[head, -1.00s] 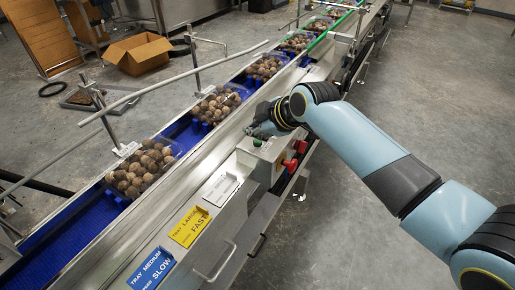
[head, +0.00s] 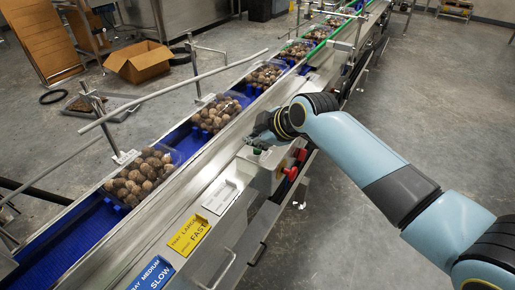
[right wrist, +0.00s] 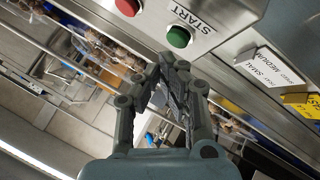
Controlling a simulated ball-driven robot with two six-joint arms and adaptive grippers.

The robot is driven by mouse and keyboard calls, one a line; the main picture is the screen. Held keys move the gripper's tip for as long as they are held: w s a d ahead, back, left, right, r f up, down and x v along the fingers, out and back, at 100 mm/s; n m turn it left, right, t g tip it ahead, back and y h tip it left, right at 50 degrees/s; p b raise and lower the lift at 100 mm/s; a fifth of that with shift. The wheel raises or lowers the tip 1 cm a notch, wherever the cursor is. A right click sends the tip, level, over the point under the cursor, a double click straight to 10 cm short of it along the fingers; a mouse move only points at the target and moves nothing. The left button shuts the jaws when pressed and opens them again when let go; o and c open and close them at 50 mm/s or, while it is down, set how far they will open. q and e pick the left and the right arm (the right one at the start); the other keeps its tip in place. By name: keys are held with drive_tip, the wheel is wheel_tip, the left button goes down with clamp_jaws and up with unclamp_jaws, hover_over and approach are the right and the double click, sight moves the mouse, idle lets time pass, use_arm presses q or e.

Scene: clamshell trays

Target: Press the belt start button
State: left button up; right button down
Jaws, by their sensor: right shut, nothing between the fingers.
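The green START button (right wrist: 178,37) sits on a grey metal control box in the right wrist view, beside the printed word START. In the head view the green button (head: 257,151) shows small on top of the control box (head: 267,172). My right gripper (right wrist: 172,62) is shut and empty. Its fingertips point at the green button and lie close to it in the right wrist view; a small gap shows in the picture, but contact cannot be told for sure. In the head view my right gripper (head: 259,139) is over the box, partly hidden by its wrist. My left gripper is out of view.
A red button (right wrist: 128,7) is near the green one. Red knobs (head: 290,173) stick out of the box's side. The blue belt (head: 85,235) carries several clear trays of brown round items. A yellow label (head: 189,235) and guide rails line the conveyor.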

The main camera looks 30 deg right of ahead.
drive_tip(key=shift+f, duration=0.1)
idle(0.4)
drive_tip(key=shift+f, duration=0.3)
